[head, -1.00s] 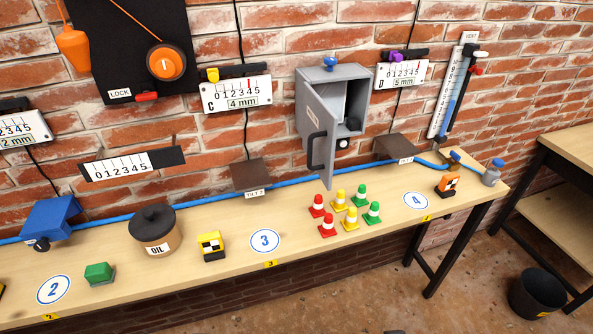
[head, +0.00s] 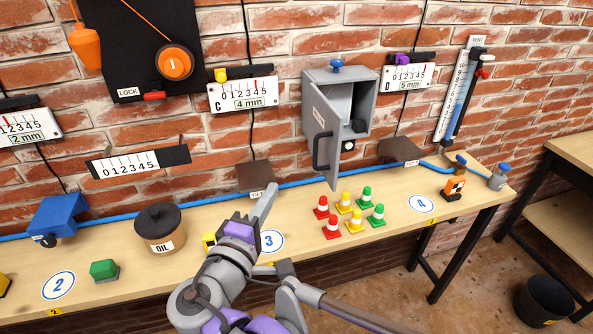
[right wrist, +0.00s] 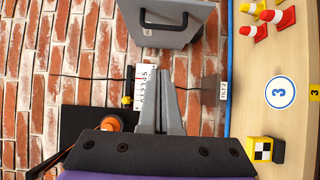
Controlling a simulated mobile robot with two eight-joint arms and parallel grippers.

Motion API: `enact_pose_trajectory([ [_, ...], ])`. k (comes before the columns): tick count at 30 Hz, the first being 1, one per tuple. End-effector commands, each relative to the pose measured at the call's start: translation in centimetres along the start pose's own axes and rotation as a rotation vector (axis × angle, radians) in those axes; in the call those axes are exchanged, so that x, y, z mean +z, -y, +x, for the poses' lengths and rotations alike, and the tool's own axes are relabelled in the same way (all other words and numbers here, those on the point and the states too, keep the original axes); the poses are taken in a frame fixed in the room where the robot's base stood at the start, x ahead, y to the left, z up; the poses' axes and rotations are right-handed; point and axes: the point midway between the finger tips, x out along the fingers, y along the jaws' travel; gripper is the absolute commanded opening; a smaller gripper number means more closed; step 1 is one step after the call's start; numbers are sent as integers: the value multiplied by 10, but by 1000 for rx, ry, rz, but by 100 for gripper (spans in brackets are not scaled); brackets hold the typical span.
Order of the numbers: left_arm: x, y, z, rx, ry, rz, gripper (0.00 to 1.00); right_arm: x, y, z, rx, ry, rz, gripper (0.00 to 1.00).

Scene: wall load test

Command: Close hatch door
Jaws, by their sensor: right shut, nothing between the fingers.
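The grey hatch box (head: 358,90) is mounted on the brick wall. Its hatch door (head: 322,130), with a black handle (head: 321,152), stands swung open toward the room, and a dark interior with a black knob shows. My right gripper (head: 268,196) is shut and empty, above the table near the number 3 disc, left of and below the door. In the right wrist view the shut fingers (right wrist: 163,75) point toward the door (right wrist: 175,25) and its handle (right wrist: 165,20), apart from them. My left gripper is not in view.
Several small red, yellow and green cones (head: 353,210) stand on the table below the hatch. A dark tilt plate (head: 254,174) is left of the door and another (head: 400,150) is to its right. The oil pot (head: 159,228) stands further left.

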Motion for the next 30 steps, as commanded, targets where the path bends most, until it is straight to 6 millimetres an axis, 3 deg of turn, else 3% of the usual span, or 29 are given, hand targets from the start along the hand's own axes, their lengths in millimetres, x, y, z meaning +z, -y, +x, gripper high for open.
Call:
enact_pose_trajectory([
  [5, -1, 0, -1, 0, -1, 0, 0, 1, 0, 24, 1, 5, -1, 0],
  [16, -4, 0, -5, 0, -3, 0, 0, 2, 0, 102, -1, 6, -1, 0],
  [21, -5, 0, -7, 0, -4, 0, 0, 22, 0, 118, -1, 5, 0, 0],
  [30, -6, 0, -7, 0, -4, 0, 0, 30, 0, 126, -1, 1, 0, 0],
])
